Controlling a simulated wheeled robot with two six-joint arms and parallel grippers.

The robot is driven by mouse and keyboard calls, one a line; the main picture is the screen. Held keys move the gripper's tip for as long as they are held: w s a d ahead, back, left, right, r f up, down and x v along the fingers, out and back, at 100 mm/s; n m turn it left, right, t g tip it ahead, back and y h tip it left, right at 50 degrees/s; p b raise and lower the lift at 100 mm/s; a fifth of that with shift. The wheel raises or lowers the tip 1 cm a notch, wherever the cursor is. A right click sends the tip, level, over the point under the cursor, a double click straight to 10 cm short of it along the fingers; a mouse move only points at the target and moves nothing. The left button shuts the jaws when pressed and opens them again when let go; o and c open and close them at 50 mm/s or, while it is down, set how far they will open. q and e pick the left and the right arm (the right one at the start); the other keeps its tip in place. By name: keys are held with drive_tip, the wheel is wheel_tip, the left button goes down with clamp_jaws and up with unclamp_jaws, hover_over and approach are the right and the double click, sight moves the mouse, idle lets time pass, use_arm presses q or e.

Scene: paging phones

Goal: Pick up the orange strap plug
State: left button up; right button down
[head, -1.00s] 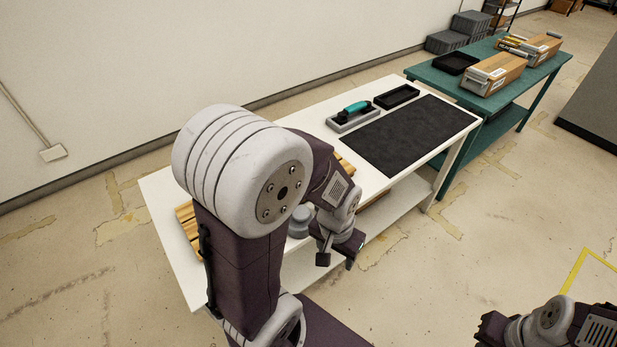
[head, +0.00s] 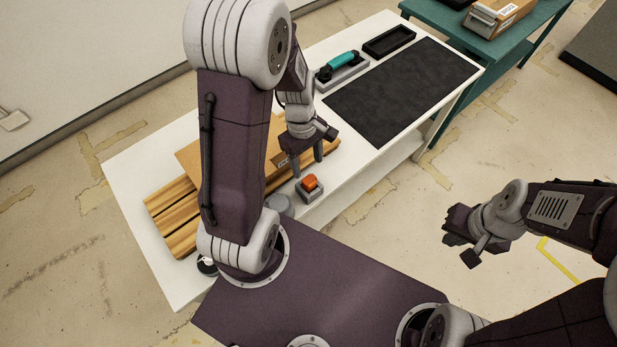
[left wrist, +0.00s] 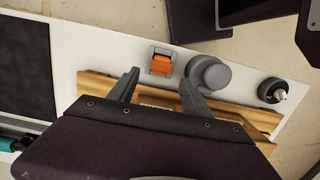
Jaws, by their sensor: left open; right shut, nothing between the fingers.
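The orange strap plug (head: 310,182) sits in a small grey holder (head: 309,190) near the front edge of the white table. It also shows in the left wrist view (left wrist: 161,64), beyond the fingertips and a little left of the middle of the gap. My left gripper (head: 306,168) is open and empty, above the table just behind the plug in the head view. Its fingers (left wrist: 157,80) point toward the table's front edge. My right gripper (head: 462,248) is shut and empty, out over the floor to the right of the table.
A grey round part (left wrist: 209,74) stands beside the plug, and a small black round part (left wrist: 271,90) lies farther along. A wooden slatted pallet (head: 172,212) with a cardboard piece (head: 190,158) is behind. A dark mat (head: 405,92), teal-handled tool (head: 341,62) and black tray (head: 389,41) lie farther back.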

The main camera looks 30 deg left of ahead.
sight(309, 180)
use_arm(q)
drive_tip(key=f, duration=0.3)
drive_tip(key=shift+s+d+f, duration=0.15)
drive_tip(key=shift+s+d, duration=0.15)
drive_tip(key=shift+s, duration=0.05)
drive_tip(key=f+b, duration=0.1)
drive_tip(key=f, duration=0.4)
drive_tip(key=shift+d+f, duration=0.15)
drive_tip(key=shift+d, duration=0.05)
drive_tip(key=shift+c, duration=0.4)
clamp_jaws()
